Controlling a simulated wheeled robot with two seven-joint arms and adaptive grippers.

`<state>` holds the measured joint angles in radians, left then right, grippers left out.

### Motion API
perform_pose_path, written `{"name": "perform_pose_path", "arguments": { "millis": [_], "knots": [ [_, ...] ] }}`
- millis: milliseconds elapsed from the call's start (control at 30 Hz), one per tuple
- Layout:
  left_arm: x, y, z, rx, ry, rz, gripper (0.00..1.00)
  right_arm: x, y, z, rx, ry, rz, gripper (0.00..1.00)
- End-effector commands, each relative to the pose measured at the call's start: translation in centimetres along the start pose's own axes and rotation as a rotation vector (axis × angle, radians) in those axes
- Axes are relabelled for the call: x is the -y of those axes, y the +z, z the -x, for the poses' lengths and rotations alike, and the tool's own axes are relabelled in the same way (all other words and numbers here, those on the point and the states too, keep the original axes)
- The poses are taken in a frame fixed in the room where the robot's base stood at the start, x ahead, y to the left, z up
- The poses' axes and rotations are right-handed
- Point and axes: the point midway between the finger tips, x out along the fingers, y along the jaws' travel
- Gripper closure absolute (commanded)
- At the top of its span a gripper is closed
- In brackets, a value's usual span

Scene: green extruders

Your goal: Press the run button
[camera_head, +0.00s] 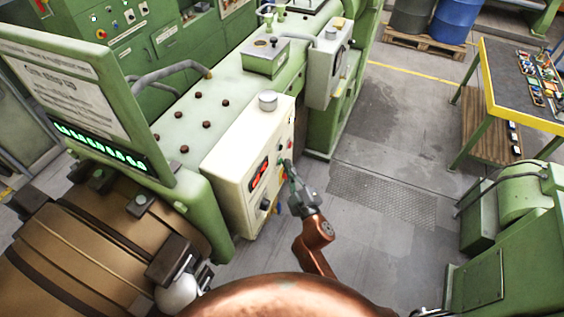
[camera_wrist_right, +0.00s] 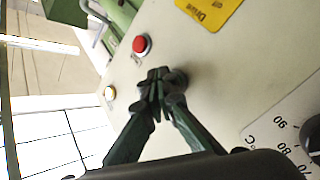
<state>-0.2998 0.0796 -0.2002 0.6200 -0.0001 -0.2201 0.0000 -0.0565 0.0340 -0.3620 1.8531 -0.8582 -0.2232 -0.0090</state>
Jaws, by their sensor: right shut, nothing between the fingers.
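The cream control box (camera_head: 232,150) stands on the green machine, with a red lit display (camera_head: 259,175) and a dark knob (camera_head: 265,204) on its front. My right gripper (camera_head: 287,168) is shut and empty at this front. In the right wrist view the shut fingertips (camera_wrist_right: 161,86) are close to the cream panel (camera_wrist_right: 215,75); I cannot tell whether they touch it. A red button (camera_wrist_right: 141,44) lies just beyond them, and a small yellowish button (camera_wrist_right: 109,92) is to their left. No readable label shows which is the run button; the fingers may hide part of the panel.
A yellow label (camera_wrist_right: 209,12) and a dial scale (camera_wrist_right: 290,125) with a dark knob flank the fingers. A grey switch box (camera_head: 327,65) is behind the control box. A screen panel (camera_head: 75,95) stands at left. Floor (camera_head: 375,150) to the right is open.

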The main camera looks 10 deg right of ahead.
Motion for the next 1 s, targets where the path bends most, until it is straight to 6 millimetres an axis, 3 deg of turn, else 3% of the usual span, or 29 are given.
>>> {"name": "perform_pose_path", "arguments": {
  "millis": [600, 1000],
  "knots": [
    [0.0, 0.0, -0.1, 0.0, 0.0, 0.0, 0.6, 0.2, -0.3, -0.3, -0.001, 0.0, -0.001, 1.0],
    [0.1, -0.1, 0.5, 0.0, -0.001, 0.0, 0.6, -0.6, 0.5, 0.8, 0.0, 0.0, -0.001, 1.0]
  ]
}}
